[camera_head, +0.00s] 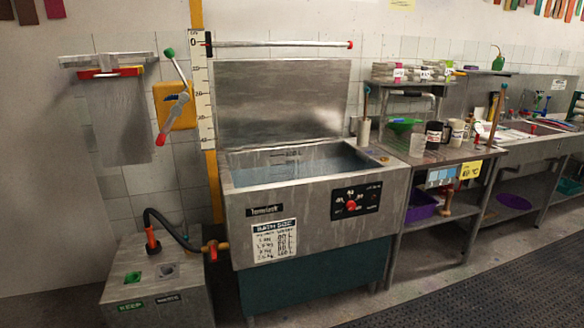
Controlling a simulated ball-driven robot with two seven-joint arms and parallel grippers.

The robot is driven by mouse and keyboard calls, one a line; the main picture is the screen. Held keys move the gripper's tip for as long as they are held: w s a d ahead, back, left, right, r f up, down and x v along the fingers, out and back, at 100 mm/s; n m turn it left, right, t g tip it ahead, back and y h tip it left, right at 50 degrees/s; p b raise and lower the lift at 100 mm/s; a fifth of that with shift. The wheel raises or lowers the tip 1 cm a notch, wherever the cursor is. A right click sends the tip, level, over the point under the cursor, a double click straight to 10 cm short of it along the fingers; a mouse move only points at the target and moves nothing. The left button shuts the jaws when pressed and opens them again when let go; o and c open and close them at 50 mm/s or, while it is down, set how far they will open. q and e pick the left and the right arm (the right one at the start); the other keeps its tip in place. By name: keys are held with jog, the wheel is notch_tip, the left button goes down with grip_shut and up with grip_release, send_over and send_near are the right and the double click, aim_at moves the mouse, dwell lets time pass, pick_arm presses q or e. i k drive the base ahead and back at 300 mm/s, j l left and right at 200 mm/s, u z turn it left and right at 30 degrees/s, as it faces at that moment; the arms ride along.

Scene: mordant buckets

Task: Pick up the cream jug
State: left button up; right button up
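The cream jug (457,132) stands upright on the steel worktop (440,157) right of the bath, towards the back. A dark jug (434,135) with a pale label stands close beside it on the left. The cream jug looks small from here, and I cannot make out its handle clearly. Neither of my grippers is in view.
A steel bath (305,205) with liquid stands in the middle. A clear beaker (417,146) and green funnel (403,124) are left of the jugs. A wooden-looking stick (496,112) rises to their right. A dark mat (490,285) covers the front right floor.

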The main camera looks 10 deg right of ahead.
aim_at(457, 125)
jog(key=i+l+z, duration=0.15)
jog(key=i+z, duration=0.7)
jog(key=i, duration=0.3)
jog(key=i+l+z, duration=0.2)
jog(key=i+l, duration=0.2)
jog(key=l, duration=0.2)
jog(key=i+l+z, duration=0.2)
jog(key=i+l, duration=0.3)
